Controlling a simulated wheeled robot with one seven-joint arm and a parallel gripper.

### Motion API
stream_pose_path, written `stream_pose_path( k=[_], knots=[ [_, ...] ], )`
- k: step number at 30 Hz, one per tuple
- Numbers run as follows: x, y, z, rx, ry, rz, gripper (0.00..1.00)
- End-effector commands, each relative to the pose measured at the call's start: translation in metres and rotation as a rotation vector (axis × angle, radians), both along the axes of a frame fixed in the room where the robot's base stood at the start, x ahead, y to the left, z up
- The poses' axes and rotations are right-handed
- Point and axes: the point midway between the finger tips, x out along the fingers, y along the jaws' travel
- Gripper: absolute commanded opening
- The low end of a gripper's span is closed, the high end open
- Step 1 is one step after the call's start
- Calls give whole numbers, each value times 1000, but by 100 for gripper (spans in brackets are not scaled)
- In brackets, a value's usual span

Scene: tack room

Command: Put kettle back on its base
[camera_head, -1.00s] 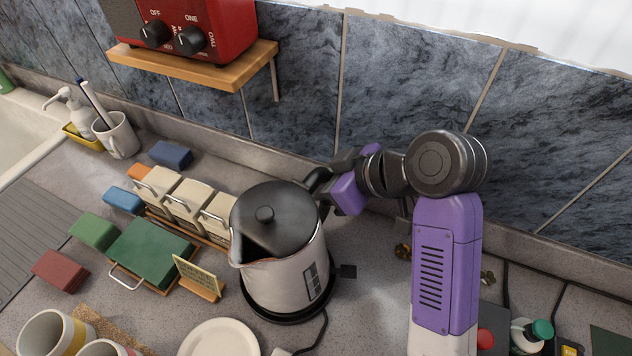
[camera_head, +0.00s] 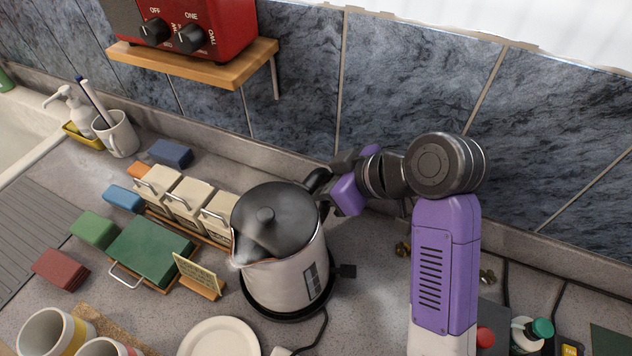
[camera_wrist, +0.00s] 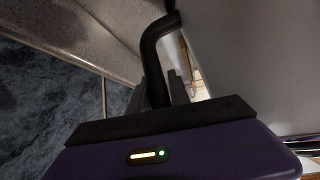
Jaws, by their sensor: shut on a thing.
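The kettle (camera_head: 287,270), silver with a dark grey lid, stands upright or nearly so over its round black base (camera_head: 262,308). The base's rim shows on the left and front. I cannot tell whether the kettle's bottom is fully seated or slightly raised. My gripper (camera_head: 329,186) is at the kettle's rear right, shut on its black handle. In the wrist view the handle (camera_wrist: 158,45) runs down between the two fingers of my gripper (camera_wrist: 161,88), with the kettle body (camera_wrist: 245,50) to the right. The fingertips are mostly hidden in the head view.
Cream canisters (camera_head: 186,197), a green box (camera_head: 150,250) and a small card stand (camera_head: 200,276) are left of the kettle. A white plate (camera_head: 220,340) lies in front. A wooden shelf (camera_head: 200,68) with a red appliance juts from the tiled wall. Bottles stand at lower right.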

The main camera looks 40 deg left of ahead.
Motion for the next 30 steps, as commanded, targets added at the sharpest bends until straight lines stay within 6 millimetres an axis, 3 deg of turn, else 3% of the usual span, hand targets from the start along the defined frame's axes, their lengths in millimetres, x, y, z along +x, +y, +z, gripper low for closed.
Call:
stream_pose_path(
  k=[12,13,14,22,30],
  knots=[
    [0,0,-4,5,-1,-1,0],
    [0,0,-3,5,0,-1,29],
    [0,1,-3,4,0,-1,32],
    [-1,0,-8,-4,2,1,32],
    [1,-12,6,-2,1,-2,32]
  ],
)
